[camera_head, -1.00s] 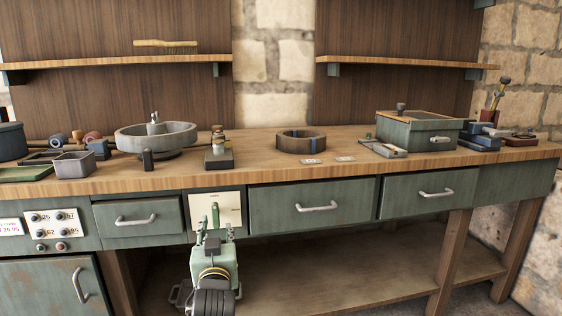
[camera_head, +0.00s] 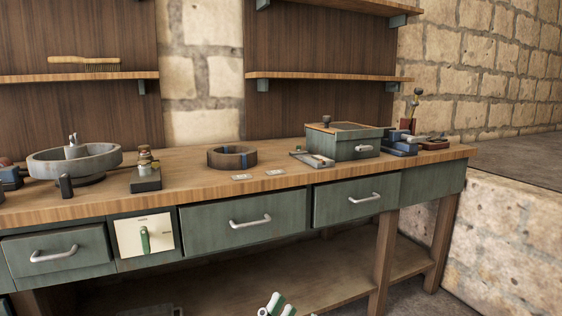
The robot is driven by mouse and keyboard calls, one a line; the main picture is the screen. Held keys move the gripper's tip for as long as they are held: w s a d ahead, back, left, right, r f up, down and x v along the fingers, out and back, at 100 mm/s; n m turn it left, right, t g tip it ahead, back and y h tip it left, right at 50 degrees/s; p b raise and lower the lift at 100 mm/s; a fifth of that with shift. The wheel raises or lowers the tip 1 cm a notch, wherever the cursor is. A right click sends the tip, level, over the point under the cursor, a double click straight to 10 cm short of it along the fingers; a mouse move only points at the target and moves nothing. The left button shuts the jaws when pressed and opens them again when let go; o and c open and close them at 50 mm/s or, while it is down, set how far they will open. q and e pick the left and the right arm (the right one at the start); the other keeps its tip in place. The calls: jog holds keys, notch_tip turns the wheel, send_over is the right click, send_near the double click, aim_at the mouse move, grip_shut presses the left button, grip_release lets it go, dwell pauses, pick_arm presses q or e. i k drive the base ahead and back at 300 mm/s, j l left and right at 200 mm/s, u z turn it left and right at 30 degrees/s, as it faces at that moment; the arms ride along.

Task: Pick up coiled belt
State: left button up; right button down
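A dark brown ring with a blue band, which looks like the coiled belt (camera_head: 213,158), lies flat on the workbench top (camera_head: 180,194), near the middle of the bench. Its top and near side are in plain view and nothing touches it from above.
A round grey basin (camera_head: 45,165) and a small dark device (camera_head: 146,180) stand left of the ring. A green box (camera_head: 343,146) stands to its right. Small pale tags (camera_head: 275,172) lie in front. A partly cut-off green and white object (camera_head: 275,305) shows at the bottom edge.

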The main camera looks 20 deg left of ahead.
aim_at(222, 157)
jog(key=i+j+z, duration=0.15)
jog(key=j+z, duration=0.2)
jog(key=j, duration=0.35)
jog(key=j+z, duration=0.4)
jog(key=j, duration=1)
